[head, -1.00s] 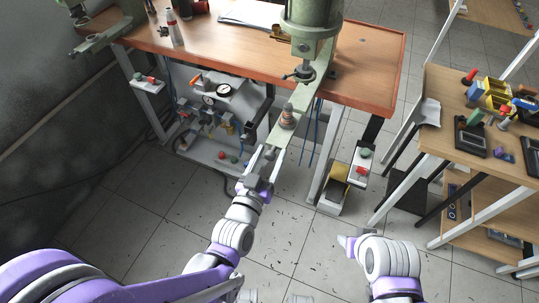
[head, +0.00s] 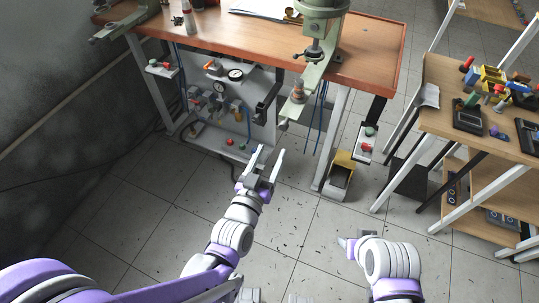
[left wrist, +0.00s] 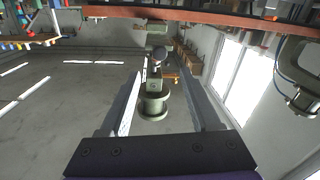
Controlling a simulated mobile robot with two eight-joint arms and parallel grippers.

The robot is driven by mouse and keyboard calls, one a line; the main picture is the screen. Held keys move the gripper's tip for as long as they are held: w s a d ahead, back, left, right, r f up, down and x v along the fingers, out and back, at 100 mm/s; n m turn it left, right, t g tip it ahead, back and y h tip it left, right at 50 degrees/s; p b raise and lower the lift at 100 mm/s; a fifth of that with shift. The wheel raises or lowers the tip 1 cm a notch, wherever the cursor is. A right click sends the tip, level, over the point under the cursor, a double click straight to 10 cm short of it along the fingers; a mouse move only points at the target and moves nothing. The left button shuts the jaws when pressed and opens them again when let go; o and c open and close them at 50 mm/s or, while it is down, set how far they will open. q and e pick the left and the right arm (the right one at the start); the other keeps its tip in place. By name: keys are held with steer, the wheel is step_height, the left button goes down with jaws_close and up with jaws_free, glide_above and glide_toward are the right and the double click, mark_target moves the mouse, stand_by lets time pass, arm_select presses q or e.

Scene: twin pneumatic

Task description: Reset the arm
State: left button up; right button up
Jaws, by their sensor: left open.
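My left gripper (head: 268,163) is open and empty in the head view. It is in front of the workbench, below the green press arm (head: 293,103), and apart from it. In the left wrist view its two fingers (left wrist: 165,105) are spread, with a green machine part (left wrist: 155,90) seen between them in the distance. My right arm (head: 388,258) shows at the bottom right of the head view, folded low over the floor. Its gripper's fingers are not clearly visible.
The wooden workbench (head: 240,38) carries the green press (head: 320,22). A gauge panel (head: 222,100) hangs below it. A button box (head: 366,140) and a yellow pedal (head: 340,175) are to the right. A side table (head: 435,105) holds several parts. The floor in front is clear.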

arm_select(q)
steer(key=shift+w+f, duration=0.1)
steer(key=shift+w, duration=0.05)
stand_by(0.4)
steer(key=s+a+f+n+g+y+p, duration=0.1)
steer(key=s+a+g+y+p, duration=0.3)
steer(key=s+a+g, duration=0.8)
steer(key=s+a+f+p, duration=0.1)
steer(key=s, duration=0.3)
steer(key=shift+a+y, duration=0.15)
steer(key=shift+y, duration=0.15)
